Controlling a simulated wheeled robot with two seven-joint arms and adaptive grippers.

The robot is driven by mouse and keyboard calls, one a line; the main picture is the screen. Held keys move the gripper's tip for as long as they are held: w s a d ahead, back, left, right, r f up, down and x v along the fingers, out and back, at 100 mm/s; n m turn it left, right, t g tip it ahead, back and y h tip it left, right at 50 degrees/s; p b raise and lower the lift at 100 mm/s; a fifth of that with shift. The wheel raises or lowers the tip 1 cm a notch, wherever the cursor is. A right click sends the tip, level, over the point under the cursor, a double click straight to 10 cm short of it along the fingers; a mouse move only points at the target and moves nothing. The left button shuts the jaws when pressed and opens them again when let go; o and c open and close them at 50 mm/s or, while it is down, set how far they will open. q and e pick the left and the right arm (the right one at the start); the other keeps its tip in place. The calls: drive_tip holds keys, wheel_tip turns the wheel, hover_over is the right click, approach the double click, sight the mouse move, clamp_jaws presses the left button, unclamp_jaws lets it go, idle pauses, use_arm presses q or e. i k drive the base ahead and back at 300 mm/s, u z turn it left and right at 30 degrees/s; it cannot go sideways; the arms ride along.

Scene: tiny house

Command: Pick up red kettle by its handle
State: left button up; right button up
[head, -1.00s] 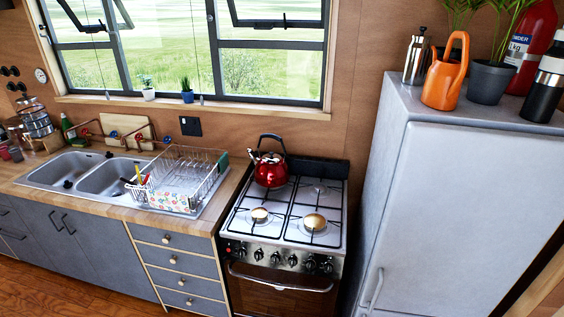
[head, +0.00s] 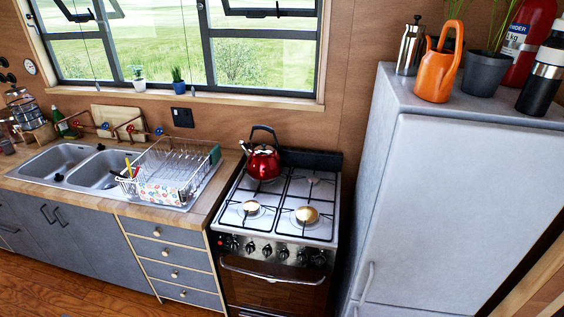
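The red kettle (head: 263,163) stands upright on the back left burner of the stove (head: 275,212). It is shiny red, and its black handle (head: 264,130) arches over the top. Its spout points to the left. Neither of my grippers shows in the head view.
A dish rack (head: 180,165) and a double sink (head: 85,165) are on the counter left of the stove. A tall grey fridge (head: 460,190) stands on the right, with an orange watering can (head: 436,75), plants and bottles on top. A window is behind.

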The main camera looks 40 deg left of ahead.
sight(260, 168)
drive_tip(key=i, duration=1.15)
drive_tip(key=u, duration=0.1)
